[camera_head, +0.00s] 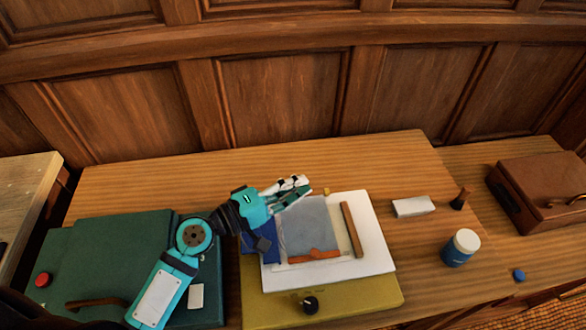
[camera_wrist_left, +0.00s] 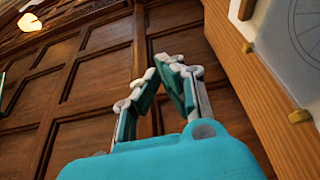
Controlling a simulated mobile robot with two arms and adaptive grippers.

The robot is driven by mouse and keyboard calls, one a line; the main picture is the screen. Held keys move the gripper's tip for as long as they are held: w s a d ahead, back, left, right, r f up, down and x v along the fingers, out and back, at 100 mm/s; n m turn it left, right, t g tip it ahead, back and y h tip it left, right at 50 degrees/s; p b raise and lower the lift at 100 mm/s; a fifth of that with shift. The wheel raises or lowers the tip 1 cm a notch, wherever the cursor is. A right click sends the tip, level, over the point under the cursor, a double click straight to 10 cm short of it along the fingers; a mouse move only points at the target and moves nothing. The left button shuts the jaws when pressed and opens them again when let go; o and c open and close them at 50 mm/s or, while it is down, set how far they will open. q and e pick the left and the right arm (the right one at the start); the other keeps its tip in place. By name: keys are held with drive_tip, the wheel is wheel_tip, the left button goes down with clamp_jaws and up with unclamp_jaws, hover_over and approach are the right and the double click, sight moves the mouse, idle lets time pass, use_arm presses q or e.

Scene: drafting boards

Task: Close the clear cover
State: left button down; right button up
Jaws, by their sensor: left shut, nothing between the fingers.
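A greyish see-through panel (camera_head: 306,222), which looks like the clear cover, is over a sheet on the white drafting board (camera_head: 372,235). An orange strip (camera_head: 314,254) is along its front side. I cannot tell how far the panel is raised. In the left wrist view, a pale panel (camera_wrist_left: 292,30) with faint circular lines shows at the upper right. My left gripper (camera_head: 303,184) is shut and empty, above the board's back left edge. It also shows in the left wrist view (camera_wrist_left: 168,62), fingertips together, apart from the panel. My right gripper is out of view.
A wooden bar (camera_head: 352,229) lies right of the panel. The olive base (camera_head: 375,293) has a black knob (camera_head: 310,305). A dark green case (camera_head: 110,255) is at left. A white block (camera_head: 413,206), blue jar (camera_head: 461,248) and brown case (camera_head: 540,185) are at right. Wood panelling stands behind.

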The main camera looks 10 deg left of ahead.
use_arm(q)
drive_tip(key=s+d+f+b, duration=0.2)
drive_tip(key=s+f+b, duration=0.2)
drive_tip(key=s+f, duration=0.1)
drive_tip(key=shift+s+d+f, duration=0.15)
drive_tip(key=shift+s, duration=0.1)
drive_tip(key=shift+s, duration=0.15)
idle(0.6)
drive_tip(key=v, duration=1.2)
